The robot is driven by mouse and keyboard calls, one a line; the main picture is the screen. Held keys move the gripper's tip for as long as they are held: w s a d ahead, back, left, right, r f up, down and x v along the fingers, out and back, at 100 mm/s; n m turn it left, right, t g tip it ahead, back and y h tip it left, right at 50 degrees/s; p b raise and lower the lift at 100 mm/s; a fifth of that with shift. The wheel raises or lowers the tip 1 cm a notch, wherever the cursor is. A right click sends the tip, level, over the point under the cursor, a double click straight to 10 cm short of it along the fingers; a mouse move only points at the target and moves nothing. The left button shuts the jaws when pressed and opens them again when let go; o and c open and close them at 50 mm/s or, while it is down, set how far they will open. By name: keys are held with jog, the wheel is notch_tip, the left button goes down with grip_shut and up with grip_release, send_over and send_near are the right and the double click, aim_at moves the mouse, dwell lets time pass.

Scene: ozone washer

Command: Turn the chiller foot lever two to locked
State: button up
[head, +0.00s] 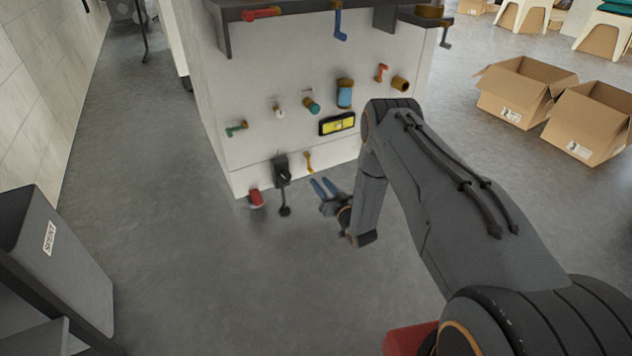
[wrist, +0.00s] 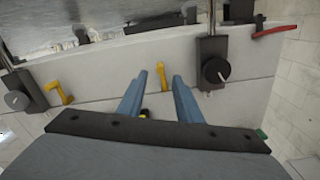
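Two yellow levers sit low on the white machine's front panel; no label tells which is number two. One lever (head: 308,160) shows in the head view, just beyond my gripper (head: 322,187). In the wrist view, which looks upside down, this lever (wrist: 162,76) appears between the blue fingertips of my gripper (wrist: 160,72). The fingers are apart and empty, and I see no clear contact with the lever. The other yellow lever (wrist: 58,91) is at the left of the wrist view and is hidden behind my arm in the head view.
A black box with a knob (head: 283,172) and a red handle (head: 256,197) are left of the near lever in the head view. A second knob box (wrist: 17,100) shows in the wrist view. Cardboard boxes (head: 515,92) stand right. The floor in front is clear.

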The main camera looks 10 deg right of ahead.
jog(key=w+a+n+b, duration=0.2)
jog(key=w+n+b, duration=0.3)
jog(key=b, duration=0.5)
jog(key=shift+w+n, duration=0.4)
jog(key=shift+w, duration=0.2)
jog(key=shift+c, duration=0.3)
grip_shut()
